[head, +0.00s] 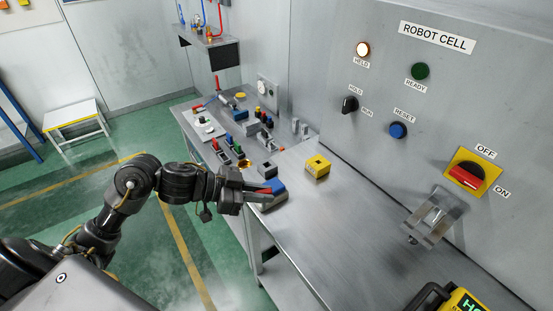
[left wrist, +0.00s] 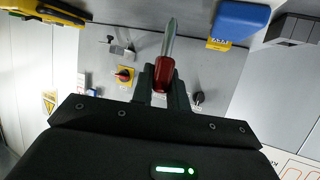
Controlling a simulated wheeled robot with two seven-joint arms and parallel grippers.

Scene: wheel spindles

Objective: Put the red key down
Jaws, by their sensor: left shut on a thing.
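The key has a red handle and a silver shaft that points away from the gripper. In the head view, a bit of red shows at the fingertips, and the rest of the key is hidden or too small to tell. A blue-topped block (head: 275,187) sits right beside the fingertips; I cannot tell if they touch. My right gripper is not in view.
A yellow block (head: 317,167) stands on the bench (head: 345,220), whose middle is clear. A metal bracket (head: 434,215) and a red-and-yellow switch (head: 467,177) are on the panel. A yellow-black device (head: 463,301) is at the front. Several small parts crowd the far table (head: 185,118).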

